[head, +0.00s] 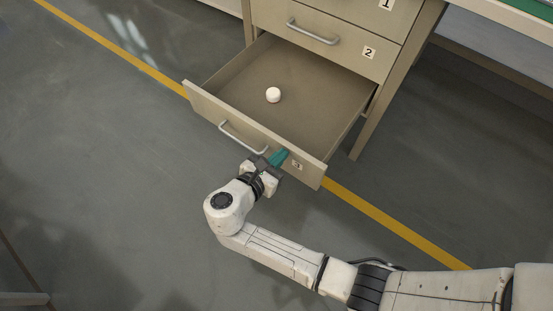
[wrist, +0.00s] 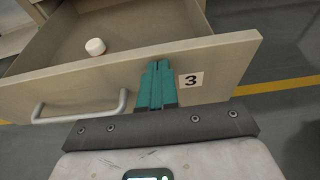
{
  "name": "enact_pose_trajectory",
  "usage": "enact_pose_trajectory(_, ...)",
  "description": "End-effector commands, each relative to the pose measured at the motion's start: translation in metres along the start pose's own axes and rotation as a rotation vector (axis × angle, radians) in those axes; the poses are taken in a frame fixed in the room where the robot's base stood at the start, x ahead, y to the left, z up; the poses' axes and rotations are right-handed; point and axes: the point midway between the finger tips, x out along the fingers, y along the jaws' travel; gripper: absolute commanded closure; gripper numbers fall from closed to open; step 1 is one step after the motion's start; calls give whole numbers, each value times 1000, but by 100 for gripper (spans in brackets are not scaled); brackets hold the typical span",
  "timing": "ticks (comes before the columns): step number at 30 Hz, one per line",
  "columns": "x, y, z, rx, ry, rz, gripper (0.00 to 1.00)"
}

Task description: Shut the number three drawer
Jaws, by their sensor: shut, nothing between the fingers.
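The number three drawer (head: 240,119) is the lowest drawer of a beige cabinet and stands pulled well open. Its front panel (wrist: 222,72) carries a "3" label (wrist: 191,80) and a grey bar handle (wrist: 80,110). My gripper (head: 279,157) is shut and empty, its teal fingers at the drawer front between the handle and the label. In the wrist view the teal fingers (wrist: 157,85) overlap the panel just left of the label. Whether the tips touch the panel I cannot tell. A small white round object (head: 273,95) lies inside the drawer.
Drawer two (head: 330,40) and drawer one (head: 385,15) above are shut. A cabinet leg (head: 385,110) stands right of the open drawer. A yellow line (head: 395,222) crosses the grey floor. The floor left of the drawer is clear.

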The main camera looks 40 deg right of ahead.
Motion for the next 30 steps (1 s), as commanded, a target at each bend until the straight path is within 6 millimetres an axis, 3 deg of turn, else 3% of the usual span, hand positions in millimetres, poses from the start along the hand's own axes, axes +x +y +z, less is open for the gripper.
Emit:
enact_pose_trajectory(8, 3, 0, 2, 1, 0, -1, 100)
enact_pose_trajectory(14, 24, -1, 11, 1, 0, -5, 100)
enact_pose_trajectory(20, 67, -2, 26, 0, 1, -9, 100)
enact_pose_trajectory(30, 159, -2, 50, 3, 1, -8, 100)
